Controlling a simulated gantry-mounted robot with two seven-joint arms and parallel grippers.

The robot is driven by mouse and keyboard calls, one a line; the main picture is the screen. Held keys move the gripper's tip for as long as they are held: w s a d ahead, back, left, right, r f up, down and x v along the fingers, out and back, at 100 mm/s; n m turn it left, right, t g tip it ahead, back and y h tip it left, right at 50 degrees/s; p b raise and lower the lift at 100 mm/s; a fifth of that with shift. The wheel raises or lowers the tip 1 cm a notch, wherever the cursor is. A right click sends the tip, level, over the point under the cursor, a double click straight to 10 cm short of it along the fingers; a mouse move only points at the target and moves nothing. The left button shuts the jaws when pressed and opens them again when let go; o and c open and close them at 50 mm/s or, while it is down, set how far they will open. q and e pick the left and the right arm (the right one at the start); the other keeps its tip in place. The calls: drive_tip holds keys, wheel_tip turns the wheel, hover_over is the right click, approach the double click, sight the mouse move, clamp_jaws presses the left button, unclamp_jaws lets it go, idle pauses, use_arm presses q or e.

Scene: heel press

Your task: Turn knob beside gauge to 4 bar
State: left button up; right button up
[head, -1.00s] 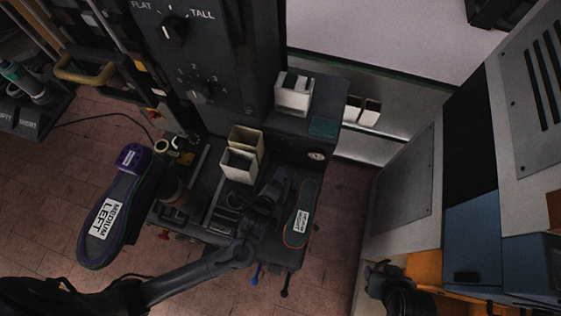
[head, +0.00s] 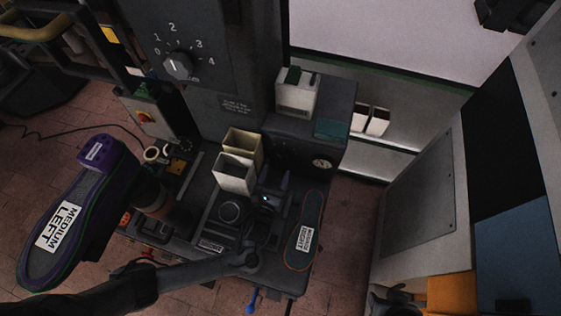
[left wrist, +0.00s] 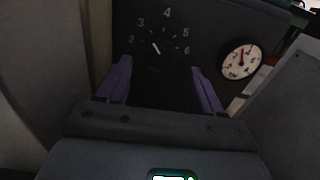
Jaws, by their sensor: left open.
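My left gripper (head: 275,182) is open and empty, above the dark machine in the head view. In the left wrist view its two purple fingers (left wrist: 160,82) stand apart, to either side below a dark knob (left wrist: 156,48) on a black panel. The knob's white mark slants up and left, toward the 2 and 3 side of a scale from 2 to 6. The round white gauge (left wrist: 241,59) with a red needle is right of the knob; it also shows in the head view (head: 321,163). What seems my right gripper (head: 385,300) is at the bottom edge, partly cut off.
Another knob (head: 178,66), with a 0 to 4 scale, is on the upright column. A shoe sole marked medium right (head: 303,230) lies beside my left gripper. Open bins (head: 237,172) stand left of it. A purple-edged sole marked medium left (head: 65,225) is at left.

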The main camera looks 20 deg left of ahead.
sight(282, 158)
use_arm(q)
drive_tip(key=shift+w+a+b, duration=0.15)
drive_tip(key=shift+w+b, duration=0.2)
drive_tip(key=shift+w, duration=1.1)
drive_tip(key=shift+w+a+b, duration=0.1)
drive_tip(key=shift+w+b, duration=0.2)
drive_tip(key=shift+w, duration=1.15)
drive_tip(key=c, duration=1.1)
drive_tip(key=shift+o, duration=0.2)
drive_tip(key=shift+r+m+p, duration=0.2)
drive_tip(key=shift+m+p, duration=0.3)
drive_tip(key=shift+p, duration=0.35)
drive_tip(key=m+p, duration=0.2)
drive_tip(key=p, duration=0.1)
drive_tip(key=shift+m, duration=0.4)
drive_tip(key=shift+m+p, duration=1)
drive_tip(key=shift+m, duration=0.1)
drive_tip(key=shift+f+m+p, duration=0.15)
drive_tip(key=shift+m+p, duration=0.35)
drive_tip(key=shift+m, duration=0.4)
